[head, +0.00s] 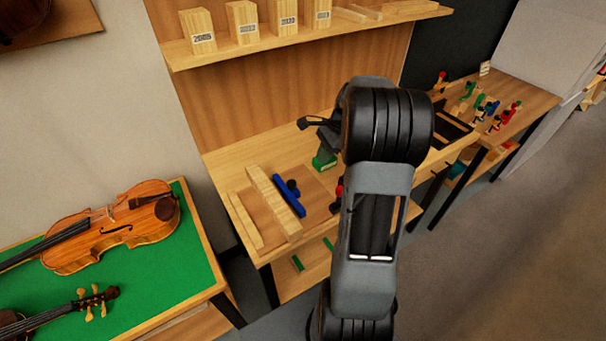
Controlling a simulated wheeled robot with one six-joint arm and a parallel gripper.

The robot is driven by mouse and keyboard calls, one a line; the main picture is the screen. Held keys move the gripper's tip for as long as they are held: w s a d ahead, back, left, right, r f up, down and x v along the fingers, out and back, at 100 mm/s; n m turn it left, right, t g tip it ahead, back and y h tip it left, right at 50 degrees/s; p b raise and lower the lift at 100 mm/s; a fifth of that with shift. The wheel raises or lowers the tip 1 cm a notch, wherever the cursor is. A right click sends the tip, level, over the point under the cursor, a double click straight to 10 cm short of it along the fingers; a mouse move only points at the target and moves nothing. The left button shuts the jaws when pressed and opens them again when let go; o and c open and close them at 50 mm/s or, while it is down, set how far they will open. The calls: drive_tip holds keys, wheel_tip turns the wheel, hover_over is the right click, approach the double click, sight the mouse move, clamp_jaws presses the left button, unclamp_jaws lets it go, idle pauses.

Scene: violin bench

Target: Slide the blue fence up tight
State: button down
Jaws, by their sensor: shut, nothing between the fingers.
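The blue fence (290,196) is a short bar with a black knob (292,184) on it. It lies on the wooden bench, just right of a long pale wood strip (272,202) and roughly parallel to it. I cannot tell whether the fence touches the strip or a thin gap is left. My gripper (305,123) is dark, shut and empty. It is above the back of the bench, beyond the fence and apart from it. My arm hides part of the bench to the right.
A green block (324,161) stands under my gripper. A red knob (338,190) shows beside my arm. A shelf with labelled wood blocks (242,24) is above the bench. Violins (110,228) lie on a green-topped table at left. Another bench (520,97) with coloured clamps stands at right.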

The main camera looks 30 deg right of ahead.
sight(297, 189)
drive_tip(key=x, duration=0.6)
drive_tip(key=shift+a+f, duration=0.15)
drive_tip(key=shift+f, duration=0.1)
drive_tip(key=a, duration=0.1)
drive_tip(key=a+p, duration=0.1)
drive_tip(key=a, duration=0.1)
drive_tip(key=shift+w, duration=0.3)
drive_tip(key=shift+w+a, duration=0.1)
drive_tip(key=shift+a, duration=0.4)
